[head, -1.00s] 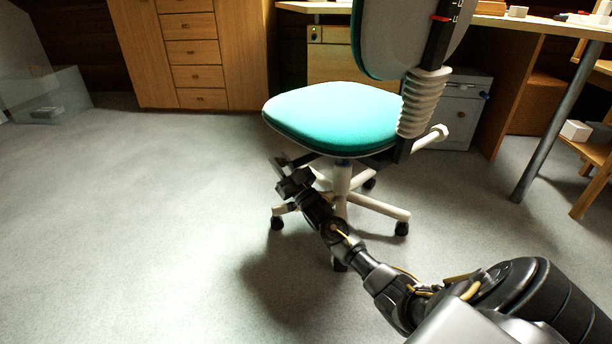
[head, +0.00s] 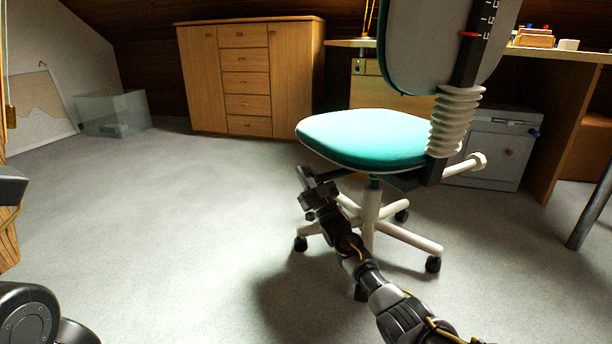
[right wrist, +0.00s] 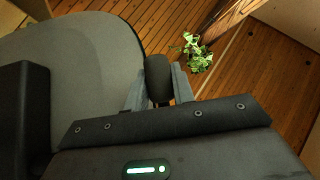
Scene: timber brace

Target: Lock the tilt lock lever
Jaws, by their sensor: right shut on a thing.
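The office chair has a teal seat (head: 365,138), a grey back (head: 415,50) and a pale star base on castors (head: 405,238). My right gripper (head: 308,178) is below the near left edge of the seat. In the right wrist view, my right gripper (right wrist: 158,90) has its two grey fingers shut on a dark rounded lever end (right wrist: 157,70), which looks like the tilt lock lever. The seat's grey underside (right wrist: 85,50) is to its left.
A pale-knobbed lever (head: 470,165) sticks out at the chair's right. A wooden cabinet (head: 250,80) and clear box (head: 113,113) stand behind; a grey cabinet (head: 492,150) and desk are behind right. The carpet (head: 170,220) to the left is free.

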